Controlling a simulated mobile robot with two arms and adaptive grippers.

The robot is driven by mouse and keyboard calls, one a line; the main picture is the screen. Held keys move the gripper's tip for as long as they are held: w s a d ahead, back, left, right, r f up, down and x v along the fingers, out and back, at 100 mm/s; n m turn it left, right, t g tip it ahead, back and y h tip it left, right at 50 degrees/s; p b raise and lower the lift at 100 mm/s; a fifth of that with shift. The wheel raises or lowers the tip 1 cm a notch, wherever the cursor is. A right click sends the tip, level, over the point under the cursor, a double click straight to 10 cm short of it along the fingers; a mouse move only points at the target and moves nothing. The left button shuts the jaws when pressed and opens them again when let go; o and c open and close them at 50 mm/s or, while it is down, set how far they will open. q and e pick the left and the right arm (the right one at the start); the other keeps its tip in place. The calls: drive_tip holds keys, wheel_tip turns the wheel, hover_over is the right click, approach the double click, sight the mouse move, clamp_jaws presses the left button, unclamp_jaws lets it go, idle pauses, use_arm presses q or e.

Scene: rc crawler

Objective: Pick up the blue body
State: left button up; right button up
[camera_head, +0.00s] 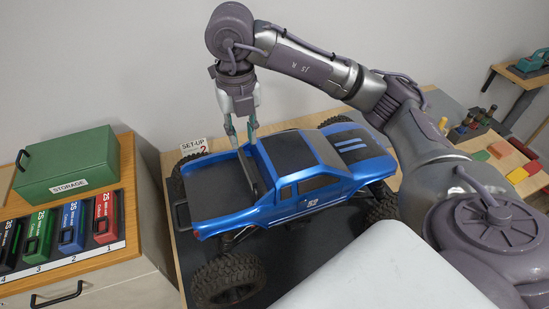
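My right gripper (243,143) reaches down from above at the far side of the body, near where the bed meets the cab. Its two fingers are apart, with tips close to the far bed edge. I cannot tell whether they touch it. My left gripper is out of view.
A green STORAGE box (68,166) and several coloured numbered cases (71,228) stand on the wooden cabinet at left. A SET-UP 2 sign (193,147) stands behind the truck. Coloured blocks (500,150) lie at right, beyond my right arm.

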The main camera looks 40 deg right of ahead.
drive_tip(key=p, duration=0.1)
hover_over(247, 164)
wheel_tip(247, 164, down, 4)
drive_tip(key=shift+s+a+f, duration=0.1)
drive_tip(key=shift+a+f, duration=0.05)
drive_tip(key=shift+f, duration=0.45)
wheel_tip(247, 164, down, 2)
drive_tip(key=shift+f+p, duration=0.15)
drive_tip(key=shift+p, duration=0.85)
wheel_tip(247, 164, down, 2)
drive_tip(key=shift+f+p, duration=0.25)
drive_tip(key=shift+p, duration=0.1)
drive_tip(key=shift+w+f, duration=0.2)
drive_tip(key=shift+f, duration=0.15)
use_arm(q)
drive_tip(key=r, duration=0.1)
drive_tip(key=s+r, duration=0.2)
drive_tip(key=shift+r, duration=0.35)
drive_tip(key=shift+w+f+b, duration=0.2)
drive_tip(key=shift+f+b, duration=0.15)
drive_tip(key=shift+b, duration=0.05)
use_arm(e)
drive_tip(key=shift+f, duration=0.25)
